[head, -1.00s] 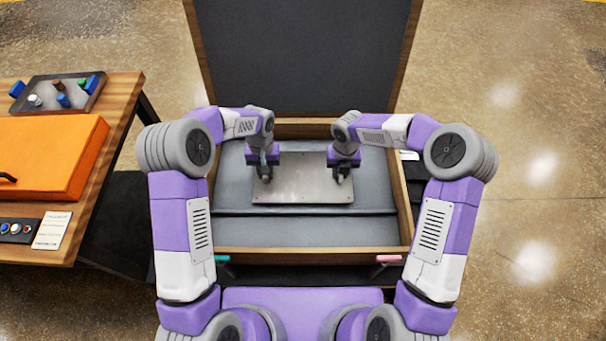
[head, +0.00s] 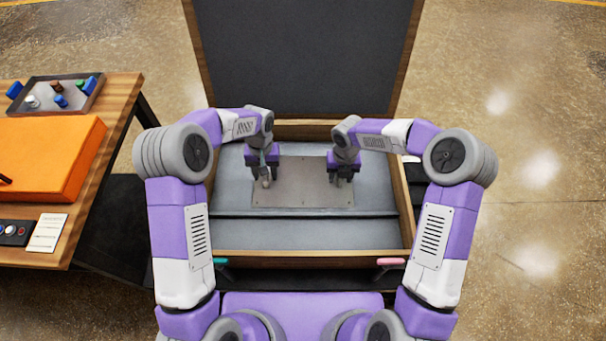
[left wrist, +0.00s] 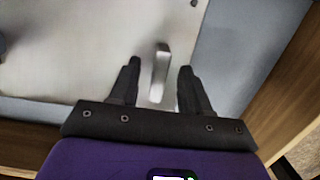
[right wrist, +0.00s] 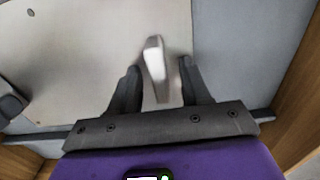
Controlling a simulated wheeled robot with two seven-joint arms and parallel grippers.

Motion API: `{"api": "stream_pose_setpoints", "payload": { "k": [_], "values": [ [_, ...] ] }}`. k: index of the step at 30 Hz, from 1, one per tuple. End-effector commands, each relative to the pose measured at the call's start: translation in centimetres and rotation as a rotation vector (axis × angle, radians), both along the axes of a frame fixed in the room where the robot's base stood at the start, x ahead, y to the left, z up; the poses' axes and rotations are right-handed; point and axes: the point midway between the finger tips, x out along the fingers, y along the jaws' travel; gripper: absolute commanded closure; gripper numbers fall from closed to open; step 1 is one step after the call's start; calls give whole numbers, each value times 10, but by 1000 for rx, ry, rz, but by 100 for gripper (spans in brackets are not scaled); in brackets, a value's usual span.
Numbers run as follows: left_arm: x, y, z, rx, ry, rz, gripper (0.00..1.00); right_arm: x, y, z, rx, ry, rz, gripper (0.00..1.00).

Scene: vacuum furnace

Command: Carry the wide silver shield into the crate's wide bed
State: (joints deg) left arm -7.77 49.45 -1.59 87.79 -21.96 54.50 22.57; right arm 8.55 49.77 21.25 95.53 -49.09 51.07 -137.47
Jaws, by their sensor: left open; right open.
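The wide silver shield (head: 303,187) is a flat plate lying in the far, wide bed of the wooden crate (head: 310,257). Its handles stand up near its left and right ends. My left gripper (head: 265,180) is open at the left end, and the left handle (left wrist: 160,72) stands between its fingers (left wrist: 156,85) in the left wrist view. My right gripper (head: 341,180) is open at the right end, and the right handle (right wrist: 154,62) stands between its fingers (right wrist: 158,82) in the right wrist view. No finger visibly touches a handle.
The crate's dark lid (head: 305,60) stands open at the back. A grey divider (head: 300,213) separates the far bed from an empty near bed (head: 300,234). At left, a wooden table (head: 100,150) holds an orange case (head: 50,150) and a tray of small parts (head: 85,104).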

Motion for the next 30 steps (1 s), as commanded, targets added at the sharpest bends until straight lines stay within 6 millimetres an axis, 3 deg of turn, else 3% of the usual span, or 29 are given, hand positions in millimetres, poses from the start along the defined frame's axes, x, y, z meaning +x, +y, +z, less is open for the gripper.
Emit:
{"api": "stream_pose_setpoints", "payload": {
  "k": [9,15,23,30],
  "values": [
    [9,0,68,-1,-6,0,53,0,0,0,0,0,0,53],
    [12,0,96,-1,-3,0,53,0,0,0,0,0,0,53],
    [13,0,103,-1,0,-1,53,1,0,17,0,-3,-2,53],
    [13,0,103,0,0,-1,53,1,0,68,0,-5,-1,53]
  ]
}}
